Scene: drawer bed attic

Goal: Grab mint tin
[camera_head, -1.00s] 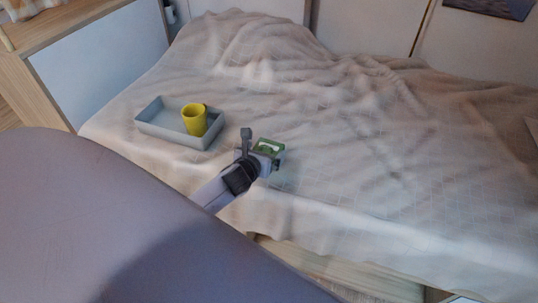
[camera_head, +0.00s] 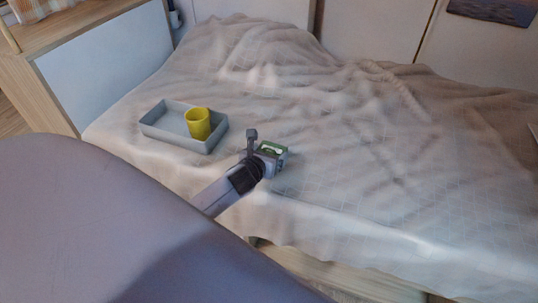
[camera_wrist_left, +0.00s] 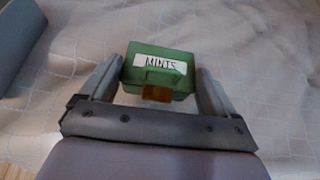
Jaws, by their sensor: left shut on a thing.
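The mint tin (camera_wrist_left: 160,70) is a small green box with a white label reading "MINTS" and an orange patch on its near side. In the left wrist view it sits between the two fingers of my left gripper (camera_wrist_left: 158,88), which is shut on it. In the head view the tin (camera_head: 272,149) shows at the tip of my left gripper (camera_head: 268,156), over the bed cover. I cannot tell whether the tin still touches the cover. My right gripper is not in view.
A grey tray (camera_head: 158,132) with a yellow cup (camera_head: 198,124) in it lies on the bed to the left of the gripper. Its edge also shows in the left wrist view (camera_wrist_left: 18,35). The rumpled beige bed cover (camera_head: 370,170) is clear to the right.

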